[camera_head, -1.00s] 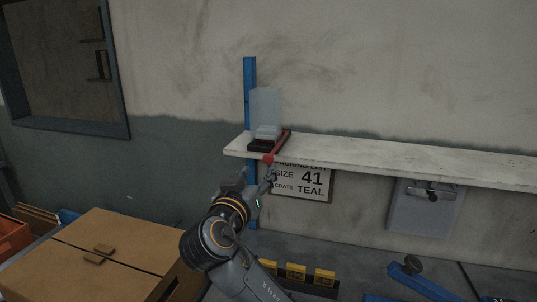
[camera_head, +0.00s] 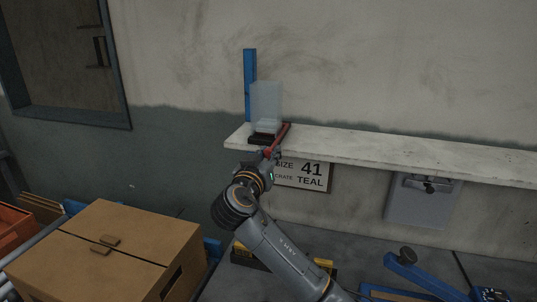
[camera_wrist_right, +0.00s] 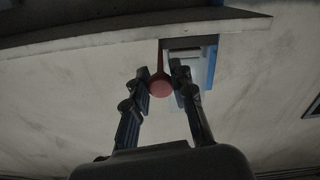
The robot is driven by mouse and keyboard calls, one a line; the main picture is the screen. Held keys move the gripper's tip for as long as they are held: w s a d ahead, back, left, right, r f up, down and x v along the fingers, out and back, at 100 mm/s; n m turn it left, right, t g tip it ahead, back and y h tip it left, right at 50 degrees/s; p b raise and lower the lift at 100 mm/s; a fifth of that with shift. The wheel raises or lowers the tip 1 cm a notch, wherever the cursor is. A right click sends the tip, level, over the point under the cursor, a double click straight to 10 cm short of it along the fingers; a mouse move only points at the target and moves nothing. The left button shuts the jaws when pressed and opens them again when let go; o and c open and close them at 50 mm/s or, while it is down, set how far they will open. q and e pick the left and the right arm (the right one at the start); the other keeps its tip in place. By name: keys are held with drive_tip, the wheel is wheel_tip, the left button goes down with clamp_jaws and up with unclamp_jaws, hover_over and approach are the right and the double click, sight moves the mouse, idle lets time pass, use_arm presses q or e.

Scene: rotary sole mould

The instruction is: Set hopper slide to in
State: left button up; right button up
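The hopper (camera_head: 266,100) is a pale, see-through box on a dark base (camera_head: 262,138) at the left end of the wall shelf. Its red slide bar (camera_head: 281,135) sticks out over the shelf's front edge. In the right wrist view the slide's round red knob (camera_wrist_right: 160,85) sits between the two fingers of my right gripper (camera_wrist_right: 160,72). The fingers stand close on both sides of the knob, but I cannot tell whether they press on it. In the head view my right gripper (camera_head: 266,158) is below the shelf edge and hides the knob. My left gripper is out of view.
The white shelf (camera_head: 400,158) runs right along the wall, with a blue post (camera_head: 249,80) behind the hopper. A sign (camera_head: 305,175) reading size 41, teal, hangs below. A cardboard box (camera_head: 110,245) stands at lower left. A grey wall panel (camera_head: 420,205) is at right.

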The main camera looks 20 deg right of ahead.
clamp_jaws()
